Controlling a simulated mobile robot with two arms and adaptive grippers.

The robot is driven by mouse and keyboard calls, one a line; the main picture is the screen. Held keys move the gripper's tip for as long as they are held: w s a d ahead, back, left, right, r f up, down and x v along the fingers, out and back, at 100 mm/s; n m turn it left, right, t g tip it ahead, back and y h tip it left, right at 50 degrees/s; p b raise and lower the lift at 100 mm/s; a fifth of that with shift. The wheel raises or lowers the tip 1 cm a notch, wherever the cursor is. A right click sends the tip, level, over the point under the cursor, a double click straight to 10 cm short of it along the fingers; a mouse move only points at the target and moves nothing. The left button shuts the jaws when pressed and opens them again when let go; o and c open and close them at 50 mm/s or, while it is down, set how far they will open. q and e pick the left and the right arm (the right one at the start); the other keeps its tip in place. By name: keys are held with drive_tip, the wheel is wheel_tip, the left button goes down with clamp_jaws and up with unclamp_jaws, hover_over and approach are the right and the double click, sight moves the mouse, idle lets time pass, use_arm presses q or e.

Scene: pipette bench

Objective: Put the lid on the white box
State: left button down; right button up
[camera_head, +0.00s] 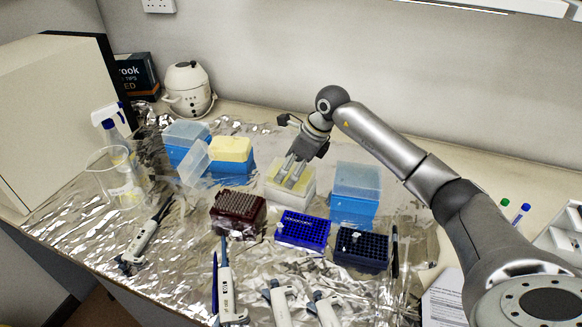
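The white box (289,200) stands in the middle of the bench with a pale yellow top surface. My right gripper (288,181) points down over this box, its two fingertips in front of the yellow top with a narrow gap between them. I cannot tell whether the fingers touch the box or hold a clear lid. No separate lid for the white box can be made out. A clear, tilted lid (194,163) stands beside the blue box with yellow contents (230,153), to the left. My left gripper is not in view.
A blue box with a clear cover (355,192) stands right of the white box. A dark red rack (238,212), a blue rack (303,230) and a navy rack (361,249) stand in front. Several pipettes (228,285) lie nearer. A glass beaker (120,180) stands left.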

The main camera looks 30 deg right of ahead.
drive_tip(key=shift+s+f, duration=0.15)
drive_tip(key=shift+f, duration=0.55)
drive_tip(key=shift+c, duration=0.3)
drive_tip(key=o, duration=0.9)
drive_tip(key=shift+r, duration=0.1)
drive_tip(key=shift+o, duration=0.2)
drive_tip(key=shift+w, duration=0.2)
drive_tip(key=shift+r, duration=0.2)
drive_tip(key=v, duration=1.1)
drive_tip(key=shift+d+r, duration=0.2)
drive_tip(key=shift+r, duration=0.15)
drive_tip(key=shift+s+f, duration=0.1)
drive_tip(key=shift+s, duration=0.05)
